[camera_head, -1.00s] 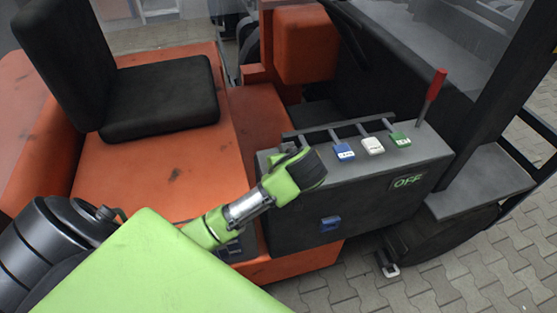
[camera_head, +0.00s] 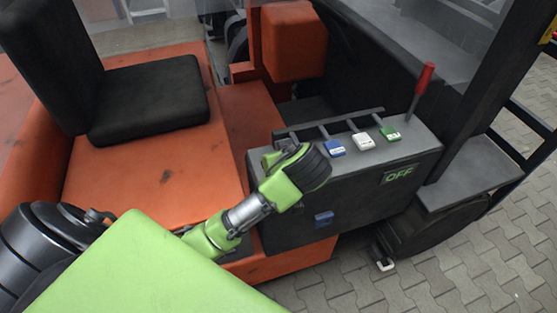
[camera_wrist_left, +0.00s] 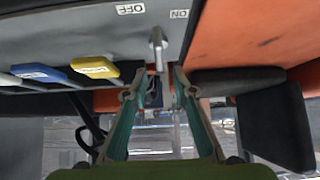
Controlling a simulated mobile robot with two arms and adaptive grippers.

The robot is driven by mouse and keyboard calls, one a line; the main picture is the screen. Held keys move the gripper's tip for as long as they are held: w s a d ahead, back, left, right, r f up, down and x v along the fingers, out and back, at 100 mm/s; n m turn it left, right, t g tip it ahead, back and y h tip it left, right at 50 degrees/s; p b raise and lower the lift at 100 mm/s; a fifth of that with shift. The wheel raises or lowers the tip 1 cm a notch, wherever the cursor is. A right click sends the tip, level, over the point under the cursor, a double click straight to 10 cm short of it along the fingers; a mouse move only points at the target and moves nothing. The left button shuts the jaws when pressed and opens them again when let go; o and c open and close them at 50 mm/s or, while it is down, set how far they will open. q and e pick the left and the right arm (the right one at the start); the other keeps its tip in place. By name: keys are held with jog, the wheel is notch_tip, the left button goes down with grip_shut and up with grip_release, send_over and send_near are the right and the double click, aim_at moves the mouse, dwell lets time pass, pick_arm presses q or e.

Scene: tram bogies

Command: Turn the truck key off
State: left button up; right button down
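The key (camera_wrist_left: 157,48) is a small grey metal piece on the grey console, in the left wrist view. It stands between the OFF label (camera_wrist_left: 131,9) and the ON label (camera_wrist_left: 179,14). My left gripper (camera_wrist_left: 157,82) is open, with one finger on each side of the line to the key. The key's lower end is close to the gap between the fingertips; I cannot tell whether they touch. In the head view, my left wrist is at the console's near left corner and hides the key and fingers. A green OFF display (camera_head: 398,175) is on the console's side. My right gripper is not in view.
The console (camera_head: 370,205) carries blue (camera_head: 336,149), white (camera_head: 364,142) and green (camera_head: 389,134) levers and a red-handled lever (camera_head: 423,80). A black seat (camera_head: 150,105) stands left on the orange truck body (camera_head: 140,178). Paving (camera_head: 440,270) lies at the right.

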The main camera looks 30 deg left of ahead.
pick_arm(q)
jog(key=v, duration=0.6)
jog(key=shift+f, duration=0.1)
dwell(0.4)
